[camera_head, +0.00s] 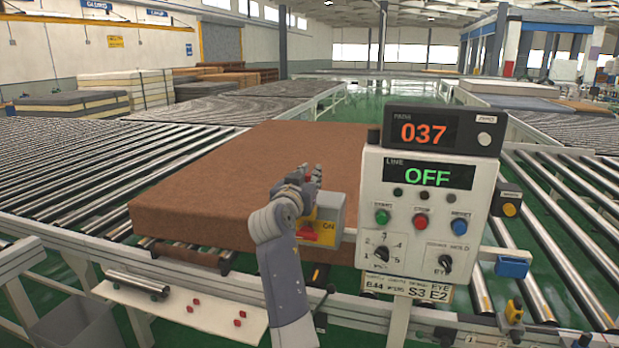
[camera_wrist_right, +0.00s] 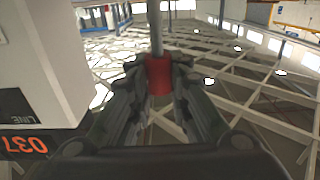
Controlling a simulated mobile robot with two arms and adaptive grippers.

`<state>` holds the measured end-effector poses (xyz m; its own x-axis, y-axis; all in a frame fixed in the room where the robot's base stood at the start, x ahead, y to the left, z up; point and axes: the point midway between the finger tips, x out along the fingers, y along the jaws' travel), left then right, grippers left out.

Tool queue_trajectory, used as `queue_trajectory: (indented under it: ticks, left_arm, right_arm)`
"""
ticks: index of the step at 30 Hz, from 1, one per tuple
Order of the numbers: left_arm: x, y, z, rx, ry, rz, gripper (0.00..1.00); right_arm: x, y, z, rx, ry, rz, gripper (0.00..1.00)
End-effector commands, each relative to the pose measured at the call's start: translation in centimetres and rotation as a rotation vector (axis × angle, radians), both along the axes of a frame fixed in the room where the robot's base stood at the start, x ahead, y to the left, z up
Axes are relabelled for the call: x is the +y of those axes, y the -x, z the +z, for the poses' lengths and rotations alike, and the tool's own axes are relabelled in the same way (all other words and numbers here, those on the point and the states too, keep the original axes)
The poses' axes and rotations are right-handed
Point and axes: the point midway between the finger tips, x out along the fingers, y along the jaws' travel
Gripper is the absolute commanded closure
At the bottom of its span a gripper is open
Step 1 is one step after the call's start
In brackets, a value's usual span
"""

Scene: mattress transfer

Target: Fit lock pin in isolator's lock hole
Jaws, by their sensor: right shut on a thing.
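The isolator (camera_head: 337,213) is a grey box with a yellow face, an ON label and a red handle (camera_head: 308,235), left of the control panel. My right gripper (camera_head: 314,174) is just above and left of the box, partly covering it. In the right wrist view, my right gripper's fingers are shut on the red part of the lock pin (camera_wrist_right: 159,76). Its grey shaft (camera_wrist_right: 156,28) extends away from the fingers. The pin appears clear of the isolator. I cannot make out the lock hole. My left gripper is not in view.
The control panel (camera_head: 411,212) stands close right of my gripper; its line display reads OFF and its upper display 037. A brown mattress (camera_head: 220,185) lies on the rollers behind. A white shelf (camera_head: 185,307) at lower left holds several small red pieces and a metal cylinder (camera_head: 138,284).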

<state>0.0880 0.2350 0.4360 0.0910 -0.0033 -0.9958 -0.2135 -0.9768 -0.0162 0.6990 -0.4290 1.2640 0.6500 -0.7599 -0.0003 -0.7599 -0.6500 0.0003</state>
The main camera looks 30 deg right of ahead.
Motion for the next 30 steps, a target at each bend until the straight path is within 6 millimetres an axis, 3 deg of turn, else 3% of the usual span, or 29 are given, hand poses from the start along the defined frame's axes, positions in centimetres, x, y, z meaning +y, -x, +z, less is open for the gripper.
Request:
queue_trajectory:
  ticks: [30]
  left_arm:
    - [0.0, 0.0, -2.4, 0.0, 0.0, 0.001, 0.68]
  right_arm:
    - [0.0, 0.0, -2.7, 0.0, 0.0, 0.0, 1.0]
